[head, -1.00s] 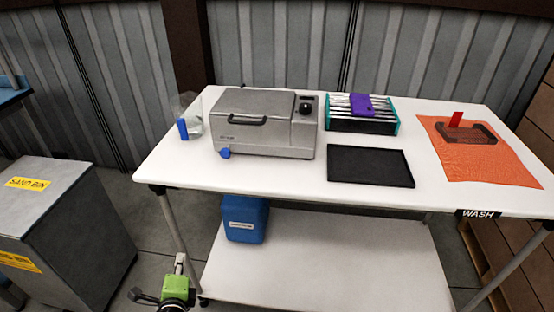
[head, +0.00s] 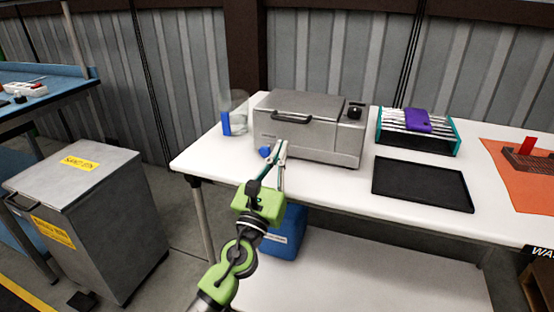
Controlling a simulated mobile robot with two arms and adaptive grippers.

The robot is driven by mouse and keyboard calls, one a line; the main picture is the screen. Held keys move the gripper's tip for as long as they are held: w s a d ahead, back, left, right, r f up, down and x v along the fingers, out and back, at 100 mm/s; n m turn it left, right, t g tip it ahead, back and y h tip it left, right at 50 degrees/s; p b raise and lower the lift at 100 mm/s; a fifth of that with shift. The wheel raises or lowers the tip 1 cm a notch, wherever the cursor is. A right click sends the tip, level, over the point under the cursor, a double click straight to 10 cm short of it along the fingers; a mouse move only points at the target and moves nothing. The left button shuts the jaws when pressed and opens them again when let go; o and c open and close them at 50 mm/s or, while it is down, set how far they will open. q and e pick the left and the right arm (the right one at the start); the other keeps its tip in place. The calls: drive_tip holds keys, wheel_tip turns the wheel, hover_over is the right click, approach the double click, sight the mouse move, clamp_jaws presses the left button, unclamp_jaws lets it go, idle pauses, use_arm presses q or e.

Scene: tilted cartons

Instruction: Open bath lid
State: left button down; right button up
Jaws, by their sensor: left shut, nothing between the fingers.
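The bath (head: 312,142) is a grey metal box at the back left part of the white table. Its lid (head: 302,103) is down, with a dark bar handle (head: 291,118) along the front edge. A dark knob (head: 355,111) is on the panel at its right, and a blue tap (head: 265,152) is low on its front left. My left gripper (head: 280,150) is shut and empty. In the picture its fingertips lie in front of the bath's front face, below the handle; I cannot tell whether they touch it. My right gripper is not in view.
A clear jug with a blue handle (head: 226,124) stands left of the bath. A black tray (head: 423,184) and a teal rack with a purple item (head: 418,121) are to the right. A blue can (head: 290,235) is under the table (head: 345,196). A sand bin (head: 85,220) stands left.

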use_arm(q)
drive_tip(key=x, duration=0.4)
drive_tip(key=shift+w+d+r, duration=0.15)
drive_tip(key=shift+w+r, duration=0.1)
drive_tip(key=shift+w, duration=0.25)
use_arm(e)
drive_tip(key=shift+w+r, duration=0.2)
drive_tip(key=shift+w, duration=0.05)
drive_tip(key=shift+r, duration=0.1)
